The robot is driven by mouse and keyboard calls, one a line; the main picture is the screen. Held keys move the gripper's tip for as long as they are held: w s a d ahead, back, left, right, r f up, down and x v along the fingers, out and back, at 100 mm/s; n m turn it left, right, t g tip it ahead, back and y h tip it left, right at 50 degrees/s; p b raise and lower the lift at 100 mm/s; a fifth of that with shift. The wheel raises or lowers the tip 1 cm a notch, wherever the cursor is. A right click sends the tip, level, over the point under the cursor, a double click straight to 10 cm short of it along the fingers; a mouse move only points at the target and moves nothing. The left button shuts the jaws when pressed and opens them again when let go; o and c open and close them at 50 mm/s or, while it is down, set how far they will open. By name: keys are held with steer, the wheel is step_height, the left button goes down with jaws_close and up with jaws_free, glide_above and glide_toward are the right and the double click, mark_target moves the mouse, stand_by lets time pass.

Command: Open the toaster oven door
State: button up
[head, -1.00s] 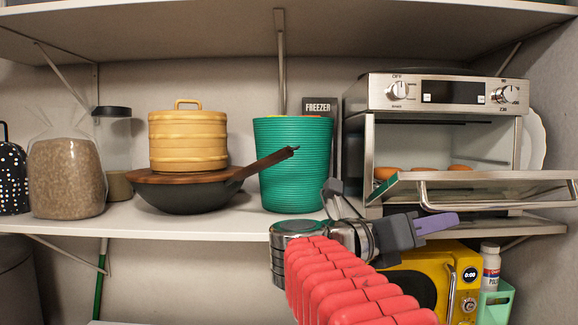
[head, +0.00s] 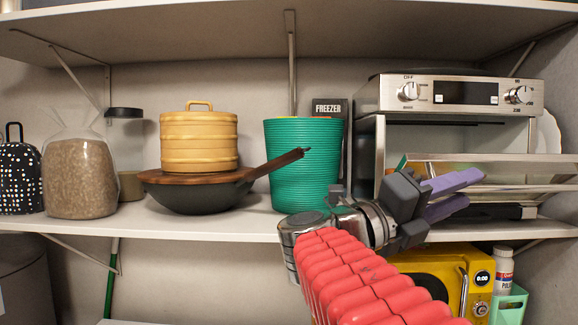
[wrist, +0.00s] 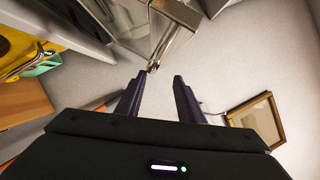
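The toaster oven (head: 450,93) stands at the right of the shelf. Its glass door (head: 500,168) is partly open, tilted down and outward, with a gap above it into the cavity. The metal door handle is partly behind my fingers in the head view; a metal bar of the door (wrist: 172,45) shows in the wrist view. My gripper (head: 474,188) is in front of the door's left half, with its purple fingers apart and empty. In the wrist view my gripper (wrist: 163,78) has the bar's end just beyond its left fingertip; contact cannot be told.
A green ribbed bin (head: 304,165) and a pan (head: 200,195) with yellow stacked containers (head: 199,142) stand left of the oven. A yellow microwave (head: 425,265) and a white bottle (head: 503,268) are below the shelf.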

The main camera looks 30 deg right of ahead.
mark_target(520, 168)
steer(key=shift+x, duration=6.9)
steer(key=shift+a, duration=0.1)
steer(key=c, duration=0.7)
jaws_close()
steer(key=shift+s, duration=0.1)
steer(key=shift+a, duration=0.2)
steer(key=shift+d, duration=0.1)
